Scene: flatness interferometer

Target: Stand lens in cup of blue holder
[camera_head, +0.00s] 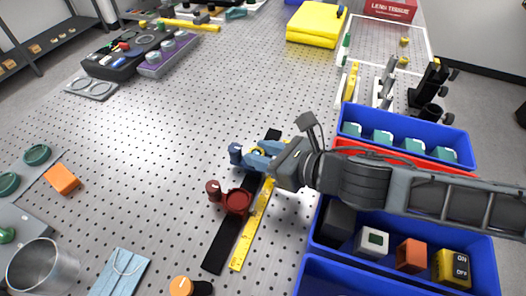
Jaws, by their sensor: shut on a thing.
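The blue holder (237,154) stands on the black rail (220,245) near the middle of the perforated table, with a blue knob on its left side. My gripper (267,158) reaches in from the right, its tip right at the blue holder. It is shut on a small round piece with a yellowish rim (257,151), which seems to be the lens. The gripper and holder cover most of it. I cannot tell whether it touches the holder's cup or is just above it. A dark red holder (236,201) stands on the same rail, nearer the front.
A yellow ruler (248,235) lies along the rail. Blue bins (455,134) with boxes and blocks stand at the right, under my arm. The table's left middle is clear.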

